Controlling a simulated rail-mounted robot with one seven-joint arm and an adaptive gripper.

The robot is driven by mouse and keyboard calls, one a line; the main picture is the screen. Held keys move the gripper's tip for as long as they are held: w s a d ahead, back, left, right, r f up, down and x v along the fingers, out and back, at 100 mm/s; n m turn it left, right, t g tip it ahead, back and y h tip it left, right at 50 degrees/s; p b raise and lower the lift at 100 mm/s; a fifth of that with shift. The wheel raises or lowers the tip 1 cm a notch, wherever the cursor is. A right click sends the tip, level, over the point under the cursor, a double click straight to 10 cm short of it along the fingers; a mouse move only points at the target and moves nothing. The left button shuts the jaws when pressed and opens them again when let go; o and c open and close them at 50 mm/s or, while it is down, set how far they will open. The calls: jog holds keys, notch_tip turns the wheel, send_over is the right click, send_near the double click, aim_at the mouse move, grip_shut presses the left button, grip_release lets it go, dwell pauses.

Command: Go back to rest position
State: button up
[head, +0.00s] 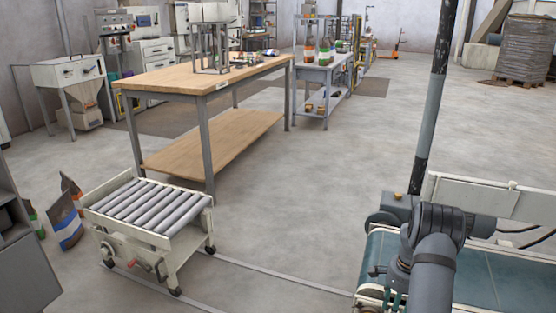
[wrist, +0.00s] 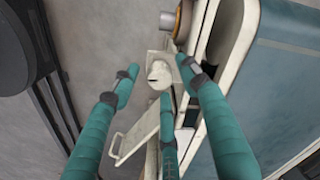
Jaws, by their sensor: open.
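My gripper (wrist: 160,78) shows in the wrist view with its three teal fingers spread apart and nothing between them. In the head view my arm is at the lower right, in front of the conveyor, and my gripper (head: 393,297) is mostly hidden below the wrist. The fingers point down beside the conveyor's near end. A pale metal bracket with a round knob (wrist: 158,72) lies beyond the fingertips in the wrist view; I cannot tell whether they touch it.
A green conveyor belt (head: 490,272) with a cream frame is at the lower right. A roller cart (head: 150,207) stands at left on floor rails, with bags (head: 66,220) beside it. A wooden workbench (head: 160,80) stands behind. The middle floor is clear.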

jog(key=n+p, duration=0.1)
jog(key=n, duration=0.3)
jog(key=shift+r, duration=0.1)
jog(key=n, duration=0.4)
jog(key=shift+n+p, duration=0.3)
jog(key=shift+p, duration=0.05)
jog(key=n, duration=0.3)
jog(key=shift+n, duration=0.4)
jog(key=n, duration=0.4)
jog(key=shift+p, duration=0.4)
